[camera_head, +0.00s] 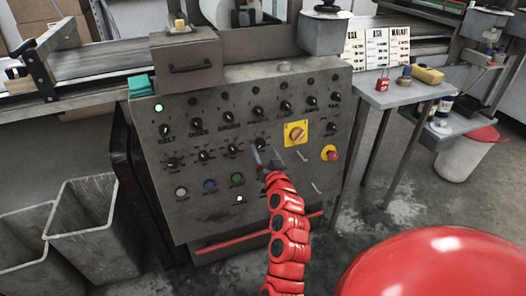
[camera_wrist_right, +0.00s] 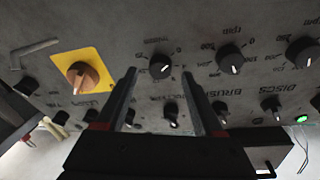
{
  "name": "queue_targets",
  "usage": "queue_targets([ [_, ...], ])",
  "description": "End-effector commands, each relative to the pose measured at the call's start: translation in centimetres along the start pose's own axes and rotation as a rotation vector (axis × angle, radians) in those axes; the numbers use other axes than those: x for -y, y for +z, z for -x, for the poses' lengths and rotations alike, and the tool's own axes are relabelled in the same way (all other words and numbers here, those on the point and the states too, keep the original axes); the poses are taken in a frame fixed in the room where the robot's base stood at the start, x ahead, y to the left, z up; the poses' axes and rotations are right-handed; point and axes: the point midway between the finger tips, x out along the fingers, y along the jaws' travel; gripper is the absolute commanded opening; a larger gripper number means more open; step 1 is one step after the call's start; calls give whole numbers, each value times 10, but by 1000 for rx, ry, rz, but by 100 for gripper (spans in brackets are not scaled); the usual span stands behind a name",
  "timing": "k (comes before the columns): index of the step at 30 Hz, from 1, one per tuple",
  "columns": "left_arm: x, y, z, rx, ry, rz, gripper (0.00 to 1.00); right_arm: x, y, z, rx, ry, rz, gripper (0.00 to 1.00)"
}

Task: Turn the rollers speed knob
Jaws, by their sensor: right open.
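The control panel (camera_head: 205,215) stands ahead with rows of black knobs. The knob that appears to be the rollers speed knob (camera_head: 261,143) is in the second row, left of the yellow-plated switch (camera_head: 295,132). In the right wrist view, which sees the panel upside down, this black knob (camera_wrist_right: 161,66) has a white pointer and a printed scale. My right gripper (camera_head: 266,157) is open in front of it. In the wrist view its fingertips (camera_wrist_right: 159,73) lie on either side of the knob; contact cannot be told. My left gripper is out of view.
Neighbouring knobs (camera_wrist_right: 230,57) sit close beside it. A red emergency button (camera_head: 331,153) is lower right on the panel. A side table (camera_head: 400,95) stands at right, bins (camera_head: 95,240) at left. A red round surface (camera_head: 440,270) fills the lower right.

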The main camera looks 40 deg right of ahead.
Motion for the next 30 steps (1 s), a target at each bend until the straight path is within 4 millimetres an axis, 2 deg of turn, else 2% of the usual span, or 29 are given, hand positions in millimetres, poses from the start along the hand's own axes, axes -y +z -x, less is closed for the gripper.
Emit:
queue_targets([
  [6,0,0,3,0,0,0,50,0,2,-18,4,0,0,70],
  [15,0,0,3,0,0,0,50,0,1,-20,2,0,0,70],
  [17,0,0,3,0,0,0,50,0,1,-20,2,0,0,61],
  [27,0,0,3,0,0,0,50,0,1,-19,2,0,0,0],
  [30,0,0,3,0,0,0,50,0,1,-19,2,0,0,0],
])
